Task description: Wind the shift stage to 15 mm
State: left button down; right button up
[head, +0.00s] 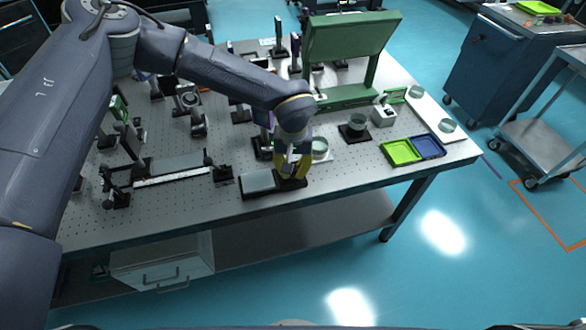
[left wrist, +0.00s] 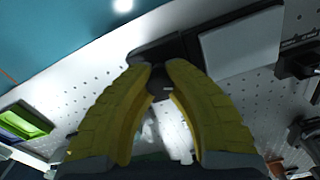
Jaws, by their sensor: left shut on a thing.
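The shift stage is a low black base with a pale grey plate (head: 260,181) at the table's front edge. In the left wrist view its plate (left wrist: 242,45) lies at the upper right. My left gripper (head: 291,174) points down at the stage's right end. In the left wrist view its yellow fingers (left wrist: 164,72) are closed around a small dark knob (left wrist: 159,87) beside the black base. The fingers hide part of the knob. No scale reading on the stage can be made out. My right gripper is in neither view.
A long rail with a pale scale (head: 172,177) lies left of the stage. Right of my gripper are a round glass piece on a black base (head: 354,130), a green tray (head: 400,152) and a blue tray (head: 428,146). A green frame (head: 348,45) stands behind.

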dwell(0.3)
pick_arm(q)
jog(key=shift+w, duration=0.1)
jog(key=c, duration=1.1)
grip_release()
jog(key=shift+c, duration=0.2)
jog(key=shift+r, duration=0.1)
notch_tip(320, 180, up, 12)
